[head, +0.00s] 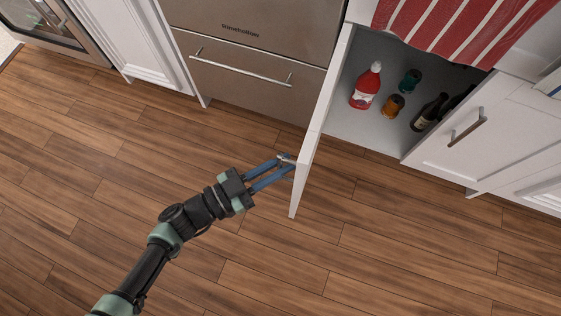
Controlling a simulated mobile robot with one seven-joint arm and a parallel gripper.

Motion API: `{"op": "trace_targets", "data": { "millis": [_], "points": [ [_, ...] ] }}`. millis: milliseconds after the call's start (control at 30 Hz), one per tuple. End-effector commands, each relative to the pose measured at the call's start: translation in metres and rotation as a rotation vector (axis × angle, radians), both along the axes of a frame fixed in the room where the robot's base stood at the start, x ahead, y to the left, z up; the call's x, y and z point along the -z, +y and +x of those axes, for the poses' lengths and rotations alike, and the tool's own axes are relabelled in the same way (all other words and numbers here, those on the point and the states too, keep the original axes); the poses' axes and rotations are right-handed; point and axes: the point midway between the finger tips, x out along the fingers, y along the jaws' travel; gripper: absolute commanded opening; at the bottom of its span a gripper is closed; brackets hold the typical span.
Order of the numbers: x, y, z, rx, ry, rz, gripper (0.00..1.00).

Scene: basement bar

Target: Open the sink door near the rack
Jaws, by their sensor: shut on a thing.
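The white sink door (314,138) stands swung well out from its cabinet, seen nearly edge-on. Its hinged side is at the left of the cabinet opening. My gripper (289,165) is at the outer face of this door, near its free end, with its blue fingers shut on the small metal door handle (286,158). The fingers hide part of the handle. The open cabinet (364,128) shows a light grey floor inside. The rack cannot be made out.
Inside the cabinet stand a red bottle (366,88), an orange jar (393,106), a green jar (410,80) and dark bottles (429,112). A red striped towel (455,30) hangs above. A closed white door (485,135) is at right, a steel appliance (250,75) at left. The wooden floor is clear.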

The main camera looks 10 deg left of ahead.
Motion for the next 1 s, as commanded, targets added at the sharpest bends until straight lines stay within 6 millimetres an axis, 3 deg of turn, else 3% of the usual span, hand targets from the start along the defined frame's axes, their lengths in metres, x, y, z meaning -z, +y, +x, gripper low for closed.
{"op": "trace_targets", "data": {
  "millis": [33,67,100,133,667,833,1000],
  "points": [
    [0.0,0.0,0.001,-0.002,0.001,0.001,0.0],
    [0.0,0.0,0.001,-0.002,0.001,0.001,0.18],
    [0.0,0.0,0.001,-0.002,0.001,0.001,0.25],
    [0.0,-0.001,0.001,-0.001,0.001,0.001,0.26],
    [0.0,0.001,-0.001,0.0,0.001,0.001,0.26],
    [-0.001,0.017,-0.015,-0.002,0.003,0.003,0.26],
    [-0.001,0.045,-0.041,-0.004,0.003,0.004,0.26]
  ]
}}
